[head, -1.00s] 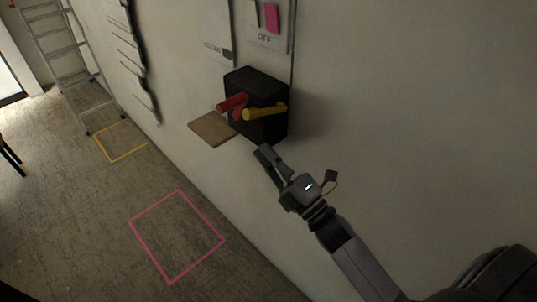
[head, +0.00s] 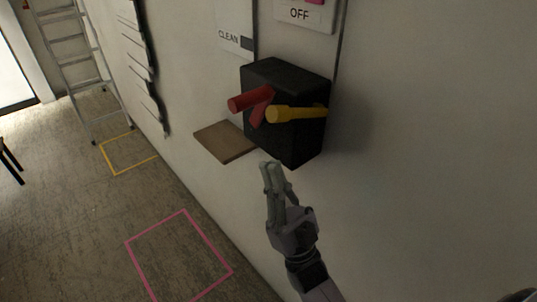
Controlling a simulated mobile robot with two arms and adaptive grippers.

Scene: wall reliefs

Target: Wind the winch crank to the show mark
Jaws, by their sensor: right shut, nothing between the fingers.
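The winch is a black box (head: 288,140) on the wall in the head view. On its front is a red crank (head: 250,99) whose handle sticks out to the left. A yellow handle or lever (head: 297,113) sticks out beside it, just right of the red crank's arm. I cannot make out a show mark. My right gripper (head: 272,168) is just below the box, fingers pointing up, shut and empty. It appears apart from both handles. My left gripper is not in view.
A brown wooden shelf (head: 224,142) juts from the wall left of the box. An OFF panel (head: 304,14) and a CLEAN sign (head: 235,30) hang above. A ladder (head: 82,70) leans at far left. Pink (head: 128,244) and yellow (head: 116,174) outlines mark the floor.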

